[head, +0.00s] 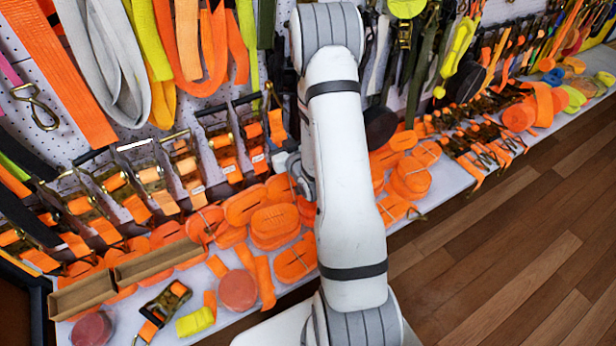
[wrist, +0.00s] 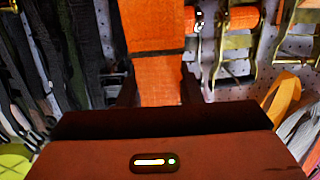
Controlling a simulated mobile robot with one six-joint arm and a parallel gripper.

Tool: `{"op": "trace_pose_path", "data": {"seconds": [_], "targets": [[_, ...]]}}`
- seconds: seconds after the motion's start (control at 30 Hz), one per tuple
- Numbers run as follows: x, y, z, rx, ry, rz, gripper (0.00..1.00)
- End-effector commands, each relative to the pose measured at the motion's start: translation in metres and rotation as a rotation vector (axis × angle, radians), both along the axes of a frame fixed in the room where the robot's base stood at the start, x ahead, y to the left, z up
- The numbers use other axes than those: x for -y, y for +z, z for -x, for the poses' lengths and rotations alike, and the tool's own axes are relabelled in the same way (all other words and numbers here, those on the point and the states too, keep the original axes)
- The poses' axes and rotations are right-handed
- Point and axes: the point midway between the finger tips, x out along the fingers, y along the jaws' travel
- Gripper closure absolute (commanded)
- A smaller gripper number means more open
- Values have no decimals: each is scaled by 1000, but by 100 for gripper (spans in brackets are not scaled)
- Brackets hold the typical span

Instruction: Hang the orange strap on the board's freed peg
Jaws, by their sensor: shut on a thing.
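In the wrist view an orange strap (wrist: 155,62) runs from the top edge down between the two dark fingers of my gripper (wrist: 158,92). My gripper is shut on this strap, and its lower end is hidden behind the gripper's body. In the head view my own arm hides the gripper and the held strap. The white perforated board (head: 68,66) stands upright behind the shelf, hung with many straps. I cannot pick out the freed peg in either view.
Ratchet buckles with orange webbing (head: 148,178) hang left of my arm. Coiled orange straps (head: 275,222), an open cardboard box (head: 85,294) and a small yellow coil (head: 195,321) lie on the white shelf. Dark straps (wrist: 70,45) hang close left of my gripper. The wooden floor (head: 500,270) is clear.

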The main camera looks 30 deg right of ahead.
Motion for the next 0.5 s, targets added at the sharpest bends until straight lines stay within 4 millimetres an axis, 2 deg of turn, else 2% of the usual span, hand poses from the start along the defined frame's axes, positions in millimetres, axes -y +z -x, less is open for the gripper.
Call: {"op": "trace_pose_path", "data": {"seconds": [0.03, 0.2, 0.33, 0.5], "targets": [[13, -29, 1, -8, -5, 2, 100], [46, -69, 7, -41, 1, 4, 100], [64, -90, 12, -63, 4, 4, 100], [77, -101, 16, -76, 6, 6, 100]]}}
